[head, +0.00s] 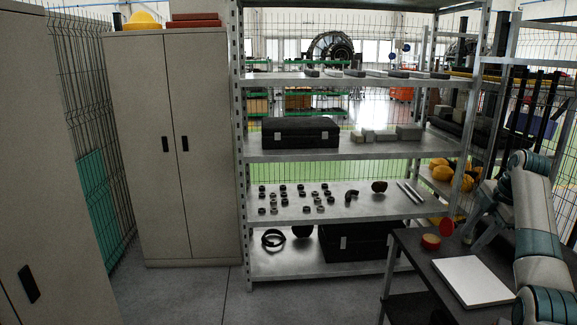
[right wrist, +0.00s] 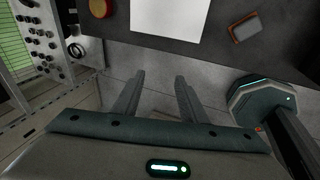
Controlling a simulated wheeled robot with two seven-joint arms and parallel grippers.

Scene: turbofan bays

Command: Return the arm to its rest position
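My right arm (head: 540,235) comes in at the right edge of the head view, raised beside the dark table. In the right wrist view my right gripper (right wrist: 160,79) has its two fingers apart, with only grey floor between them. It holds nothing. I cannot clearly make out its fingertips in the head view. My left arm and gripper are in neither view.
The dark table (head: 408,253) bears a white panel (head: 472,281) and a red round item (head: 431,242). A dark reddish-edged item (right wrist: 246,28) also lies there. A loaded metal shelf (head: 340,267) and cabinets (head: 172,215) stand ahead. Floor left of the table is clear.

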